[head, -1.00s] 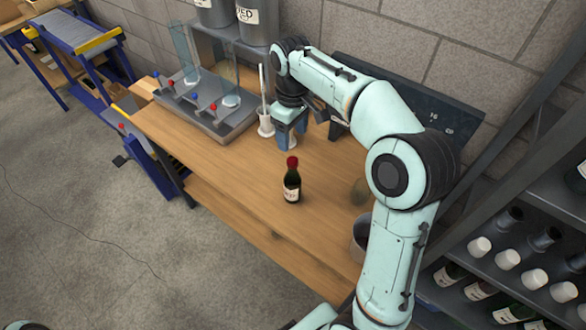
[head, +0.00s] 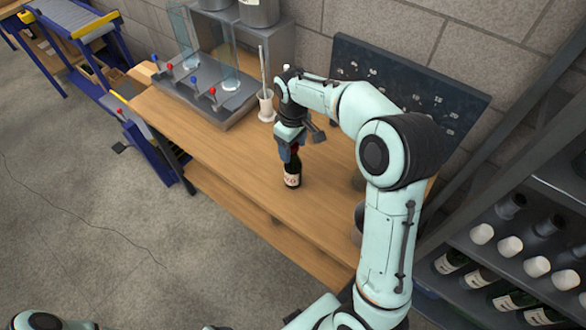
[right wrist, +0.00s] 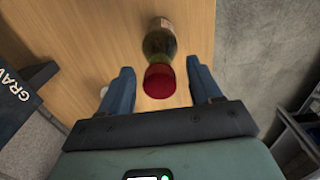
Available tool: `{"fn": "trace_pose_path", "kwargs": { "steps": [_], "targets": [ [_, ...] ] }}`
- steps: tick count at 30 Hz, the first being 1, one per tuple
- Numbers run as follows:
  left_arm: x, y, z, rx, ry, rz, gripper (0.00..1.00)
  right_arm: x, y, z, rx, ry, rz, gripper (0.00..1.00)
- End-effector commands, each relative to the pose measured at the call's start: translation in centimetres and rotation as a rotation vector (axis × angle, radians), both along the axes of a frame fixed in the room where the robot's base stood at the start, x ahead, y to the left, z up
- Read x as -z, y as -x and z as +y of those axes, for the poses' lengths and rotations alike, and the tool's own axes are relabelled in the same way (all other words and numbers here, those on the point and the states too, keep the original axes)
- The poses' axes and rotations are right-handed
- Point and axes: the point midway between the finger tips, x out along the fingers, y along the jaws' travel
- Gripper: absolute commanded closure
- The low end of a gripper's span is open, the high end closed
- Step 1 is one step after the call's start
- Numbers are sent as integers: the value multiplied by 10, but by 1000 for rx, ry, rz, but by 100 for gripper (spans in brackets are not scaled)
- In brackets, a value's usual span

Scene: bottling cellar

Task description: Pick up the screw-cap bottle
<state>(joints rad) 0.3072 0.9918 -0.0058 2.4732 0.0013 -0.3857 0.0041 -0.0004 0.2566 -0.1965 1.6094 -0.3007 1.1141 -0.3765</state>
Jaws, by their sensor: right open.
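The screw-cap bottle (head: 292,178) stands upright on the wooden bench; it is dark with a pale label. My right gripper (head: 290,150) is right at its top, hiding most of the cap in the head view. In the right wrist view, the bottle's red cap (right wrist: 159,81) shows between the two open blue fingers of the right gripper (right wrist: 160,72), with gaps on both sides. The bottle's body (right wrist: 160,42) extends beyond the fingertips. My left gripper is not in view.
The wooden bench (head: 235,180) is clear left of the bottle. A filling machine (head: 205,100) and a white holder with a brush (head: 265,105) stand behind. A dark board (head: 425,105) leans on the wall. A bottle rack (head: 500,255) stands at right.

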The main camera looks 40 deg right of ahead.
Motion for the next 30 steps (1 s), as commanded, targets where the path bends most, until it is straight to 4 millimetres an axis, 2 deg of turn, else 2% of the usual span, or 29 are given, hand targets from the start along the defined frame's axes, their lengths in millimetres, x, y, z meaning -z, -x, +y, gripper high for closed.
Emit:
{"fn": "trace_pose_path", "kwargs": {
  "steps": [3, 10, 11, 16, 30],
  "targets": [
    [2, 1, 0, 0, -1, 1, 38, 11, 1, 0, 1, -1, 1, 36],
    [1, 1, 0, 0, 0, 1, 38, 12, 0, 0, 0, 0, 0, 36],
    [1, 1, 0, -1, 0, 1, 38, 12, 0, 0, 0, 0, 0, 43],
    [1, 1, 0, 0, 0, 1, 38, 12, 0, 0, 0, 0, 0, 98],
    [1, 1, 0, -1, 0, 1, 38, 11, 0, 0, 0, 0, -2, 100]
  ]
}}
